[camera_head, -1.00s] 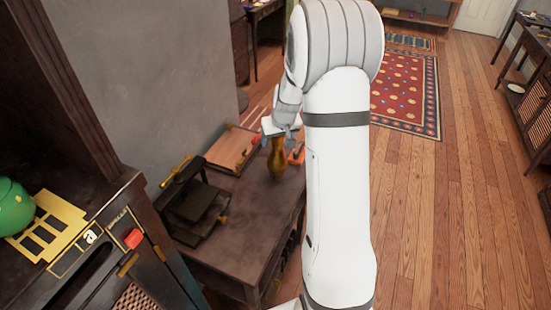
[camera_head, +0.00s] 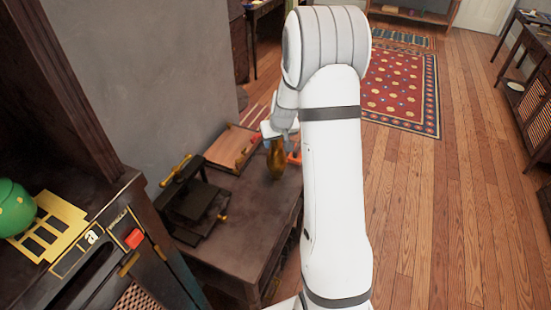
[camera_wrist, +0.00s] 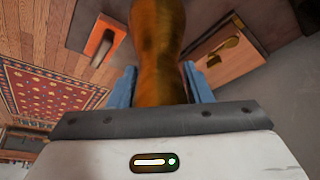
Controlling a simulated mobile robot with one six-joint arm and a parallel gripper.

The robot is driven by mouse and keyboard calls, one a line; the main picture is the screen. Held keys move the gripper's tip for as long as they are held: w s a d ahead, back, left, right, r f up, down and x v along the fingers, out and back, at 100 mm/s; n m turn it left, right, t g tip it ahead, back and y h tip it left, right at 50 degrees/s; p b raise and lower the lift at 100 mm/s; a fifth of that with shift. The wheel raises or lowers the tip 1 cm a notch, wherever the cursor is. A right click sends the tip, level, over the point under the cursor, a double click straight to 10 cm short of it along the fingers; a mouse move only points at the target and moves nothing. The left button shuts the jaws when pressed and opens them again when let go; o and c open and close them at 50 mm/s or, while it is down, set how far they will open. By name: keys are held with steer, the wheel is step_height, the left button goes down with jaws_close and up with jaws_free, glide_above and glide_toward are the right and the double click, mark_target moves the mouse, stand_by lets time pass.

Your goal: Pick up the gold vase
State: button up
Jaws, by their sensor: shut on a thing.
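The gold vase (camera_head: 276,160) is at the far end of the dark wooden table in the head view, upright. In the wrist view the vase (camera_wrist: 158,45) is large and central, its neck between the two blue fingers. My gripper (camera_head: 279,136) is at the top of the vase; in the wrist view my gripper (camera_wrist: 160,86) is shut on its neck. My white arm hides the table's right side. I cannot tell whether the vase's base touches the table.
A black press (camera_head: 193,203) stands left on the table (camera_head: 240,225). A dark cabinet with a green object (camera_head: 14,207) is at lower left. Wooden floor lies right.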

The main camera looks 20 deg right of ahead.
jaws_close()
